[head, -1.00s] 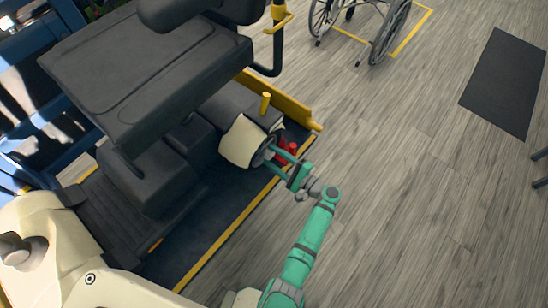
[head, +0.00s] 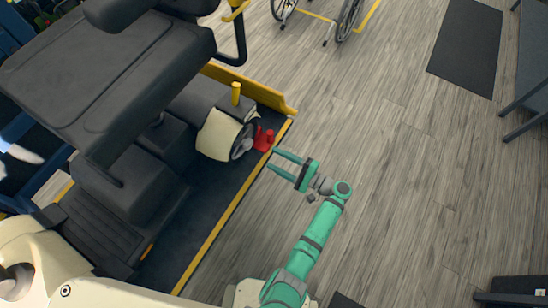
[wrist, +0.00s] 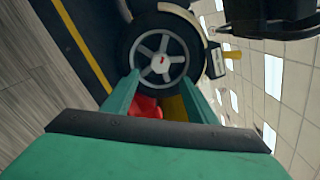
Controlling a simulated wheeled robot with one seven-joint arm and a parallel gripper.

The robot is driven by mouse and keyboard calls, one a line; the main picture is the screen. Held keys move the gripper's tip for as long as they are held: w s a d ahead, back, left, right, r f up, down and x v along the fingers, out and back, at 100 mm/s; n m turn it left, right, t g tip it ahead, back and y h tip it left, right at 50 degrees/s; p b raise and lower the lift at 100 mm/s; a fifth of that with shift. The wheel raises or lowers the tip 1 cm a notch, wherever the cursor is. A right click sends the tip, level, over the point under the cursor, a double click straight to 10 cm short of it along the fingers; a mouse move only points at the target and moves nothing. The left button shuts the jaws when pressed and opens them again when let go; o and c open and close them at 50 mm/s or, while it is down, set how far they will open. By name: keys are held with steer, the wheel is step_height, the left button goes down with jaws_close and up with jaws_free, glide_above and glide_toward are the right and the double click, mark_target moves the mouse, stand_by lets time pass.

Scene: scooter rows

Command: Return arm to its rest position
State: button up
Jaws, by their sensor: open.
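My gripper (head: 273,160) is green with two long fingers. It is open and empty, over the wood floor just right of the yellow-edged dark platform. Its fingers point left toward a red part (head: 263,139) beside the scooter's rear wheel (head: 242,141). In the head view a gap shows between the fingertips and the red part. In the wrist view the fingers (wrist: 162,95) stand apart, with the red part (wrist: 146,107) seen between them and the spoked wheel (wrist: 160,58) beyond. My green arm (head: 312,245) reaches up from the bottom of the head view.
The scooter (head: 100,70) with its dark seat stands on the platform at left. A yellow barrier (head: 270,97) lies along the platform's far edge. A wheelchair (head: 345,20) and a dark mat (head: 467,47) are farther back. The floor right of my arm is mostly clear.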

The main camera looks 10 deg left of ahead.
stand_by(0.4)
steer(key=s+f+h, duration=0.6)
steer(key=s+f, duration=0.3)
steer(key=f, duration=0.3)
steer(key=s+d+f+n+t+h, duration=0.1)
steer(key=s+d+f+t+h, duration=0.2)
steer(key=s+h, duration=0.6)
steer(key=s+d+r+n+t+h, duration=0.2)
steer(key=s+d+r+n, duration=0.25)
steer(key=s+r, duration=0.65)
step_height(320, 180, up, 21)
steer(key=s+n+t, duration=0.2)
steer(key=n+t, duration=0.2)
steer(key=shift+s+a+r, duration=0.2)
steer(key=shift+s+a, duration=0.1)
steer(key=shift+n, duration=0.25)
